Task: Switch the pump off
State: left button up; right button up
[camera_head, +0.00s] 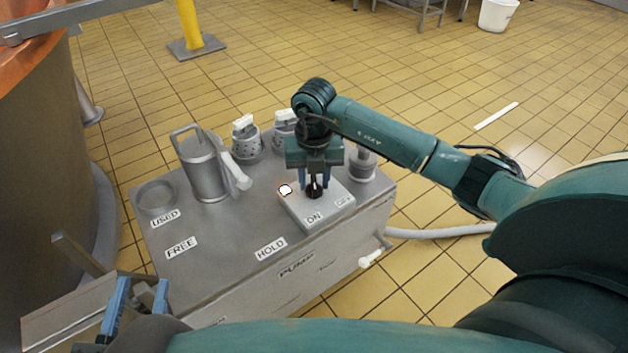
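The pump box (300,262), marked PUMP, is a grey metal unit with a raised switch panel (335,207) on top.
A lidded metal jug (203,170), a shallow round cup (156,197) and valve-like fittings (246,140) stand on the box. A pale hose (440,232) leaves its right side. A large copper vat (45,130) is at left. Tiled floor beyond is mostly clear.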

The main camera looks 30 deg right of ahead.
jog(key=shift+c, duration=0.4)
grip_shut()
pick_arm(q)
jog(key=shift+r, duration=0.1)
pick_arm(e)
jog(key=shift+n, duration=0.3)
jog(key=shift+n+p, duration=0.3)
jog(key=shift+n, duration=0.6)
jog(key=n, duration=0.4)
jog(key=shift+n, duration=0.3)
pick_arm(q)
jog(key=shift+a+y, duration=0.15)
jog(key=shift+y, duration=0.15)
pick_arm(e)
jog(key=n, duration=0.4)
jog(key=shift+n, duration=0.4)
